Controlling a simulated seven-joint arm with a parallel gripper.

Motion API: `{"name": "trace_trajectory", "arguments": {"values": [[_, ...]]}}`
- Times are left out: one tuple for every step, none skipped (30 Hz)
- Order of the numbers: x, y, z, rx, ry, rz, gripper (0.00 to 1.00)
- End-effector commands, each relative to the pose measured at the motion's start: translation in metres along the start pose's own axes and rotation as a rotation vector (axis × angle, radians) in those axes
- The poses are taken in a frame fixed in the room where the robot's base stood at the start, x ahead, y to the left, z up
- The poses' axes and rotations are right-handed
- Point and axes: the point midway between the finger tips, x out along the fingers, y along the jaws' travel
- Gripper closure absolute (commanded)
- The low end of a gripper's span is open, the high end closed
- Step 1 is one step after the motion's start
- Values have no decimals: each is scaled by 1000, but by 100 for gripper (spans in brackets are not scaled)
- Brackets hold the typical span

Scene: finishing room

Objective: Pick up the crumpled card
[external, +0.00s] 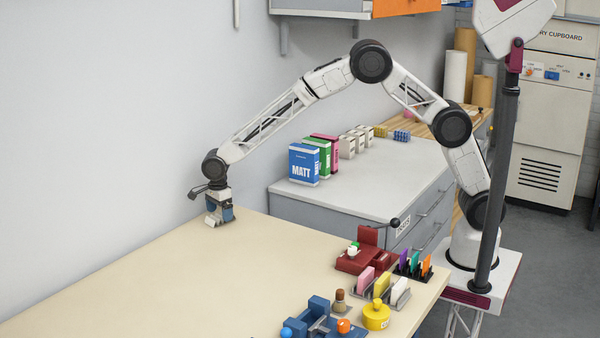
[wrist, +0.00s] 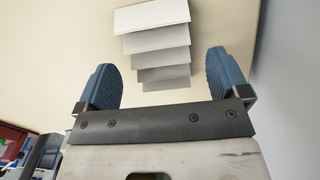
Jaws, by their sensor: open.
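The crumpled card (wrist: 152,20) is white to grey and folded in zigzag pleats. In the wrist view it lies ahead of my gripper, its near pleats showing between the two blue fingers and its far end reaching past them. Gaps show on both sides of the card. My gripper (wrist: 162,72) is open, with nothing held. In the external view my gripper (external: 220,213) is low over the far left part of the table, and a small white piece of the card (external: 211,221) shows at its left finger. I cannot tell the exact height between them.
The cream table (external: 130,285) is bare around my gripper, with the wall close behind. At the table's right end stand a red fixture (external: 362,262), a blue fixture (external: 318,325), a yellow round piece (external: 376,316) and coloured card racks. A grey cabinet (external: 375,180) bears several boxes.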

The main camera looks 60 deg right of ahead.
Motion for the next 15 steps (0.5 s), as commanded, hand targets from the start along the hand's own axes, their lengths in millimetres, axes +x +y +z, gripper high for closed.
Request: {"name": "trace_trajectory", "arguments": {"values": [[6,0,0,0,1,1,6],[9,0,0,0,1,1,6],[12,0,0,0,1,1,6],[13,0,0,0,1,1,6],[15,0,0,0,1,1,6],[16,0,0,0,1,1,6],[16,0,0,0,0,0,6],[16,0,0,0,0,0,6],[17,0,0,0,0,0,6],[16,0,0,0,0,0,6],[16,0,0,0,0,0,6],[16,0,0,0,0,0,6],[16,0,0,0,0,0,6],[16,0,0,0,0,0,6],[16,0,0,0,0,0,6]]}}
